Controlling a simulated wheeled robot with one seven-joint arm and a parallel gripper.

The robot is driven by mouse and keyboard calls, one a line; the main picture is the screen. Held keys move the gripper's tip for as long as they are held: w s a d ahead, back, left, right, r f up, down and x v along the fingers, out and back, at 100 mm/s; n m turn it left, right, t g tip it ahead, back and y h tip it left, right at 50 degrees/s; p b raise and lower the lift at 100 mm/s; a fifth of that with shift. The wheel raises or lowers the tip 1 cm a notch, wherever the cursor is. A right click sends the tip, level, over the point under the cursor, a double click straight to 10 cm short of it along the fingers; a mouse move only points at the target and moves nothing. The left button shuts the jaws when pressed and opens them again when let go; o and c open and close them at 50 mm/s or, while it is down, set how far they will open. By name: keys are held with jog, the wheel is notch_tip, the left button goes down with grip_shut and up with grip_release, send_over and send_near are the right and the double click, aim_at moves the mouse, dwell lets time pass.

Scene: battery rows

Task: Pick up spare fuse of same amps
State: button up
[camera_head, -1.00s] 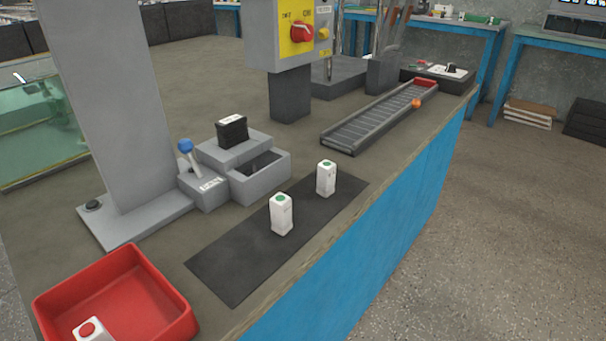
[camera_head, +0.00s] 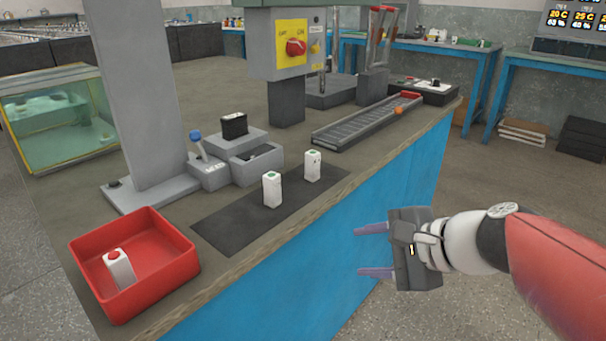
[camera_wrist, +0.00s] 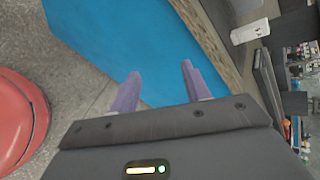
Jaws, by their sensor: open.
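Two white fuse-like blocks with green tops stand upright on a dark mat (camera_head: 228,229): a nearer one (camera_head: 272,190) and a farther one (camera_head: 312,166). A white block with a red top (camera_head: 119,268) leans in the red tray (camera_head: 150,306). Amp markings are too small to read. My gripper (camera_head: 366,251) is open and empty, off the table's front side and right of the mat, apart from all blocks. The wrist view shows its two purple fingers (camera_wrist: 158,88) spread before the blue table side.
A grey fixture (camera_head: 246,160) with a black block (camera_head: 234,125) and a blue-knobbed lever (camera_head: 197,142) stands behind the mat. A glass tank (camera_head: 62,120) is at left.

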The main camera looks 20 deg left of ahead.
jog(key=w+a+r+m+y, duration=0.3)
jog(key=w+a+m+y, duration=0.1)
jog(key=w+a+m, duration=0.25)
jog(key=m+t+y+b, duration=0.1)
jog(key=m+t+y, duration=0.15)
jog(key=m, duration=0.35)
send_near(306, 156)
jog(key=a, duration=0.1)
jog(key=w+a+f+t, duration=0.1)
jog(key=a, duration=0.1)
jog(key=shift+w, duration=0.25)
jog(key=shift+w+a+m, duration=0.2)
jog(key=shift+w+m, duration=0.05)
jog(key=x, duration=0.7)
jog(key=shift+w+f+p, duration=0.1)
jog(key=shift+w+p, duration=0.1)
jog(key=shift+p, duration=0.1)
grip_shut()
